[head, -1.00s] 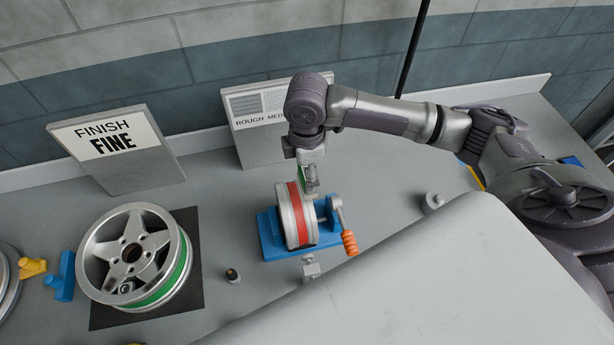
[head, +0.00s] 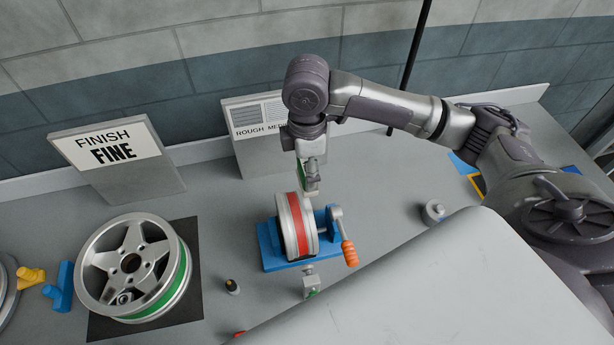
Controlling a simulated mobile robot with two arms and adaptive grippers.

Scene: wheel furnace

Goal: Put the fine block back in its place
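My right gripper (head: 309,180) hangs above and behind a silver wheel with a red band (head: 297,228), which stands upright in a blue stand (head: 270,250). A small green patch (head: 301,175) shows at its fingers. I cannot tell whether this is the fine block or whether the fingers are closed on it. A small grey piece with a green face (head: 312,285) shows in front of the stand, partly hidden by a pale panel; I cannot tell what it belongs to. The "FINISH FINE" board (head: 115,160) stands at the back left.
A silver wheel with a green band (head: 130,265) lies on a dark mat (head: 188,235). Blue (head: 60,287) and yellow (head: 30,277) pieces are left of it. A crank with an orange handle (head: 349,253) juts right from the stand. A "ROUGH MED" board (head: 255,150) stands behind my gripper.

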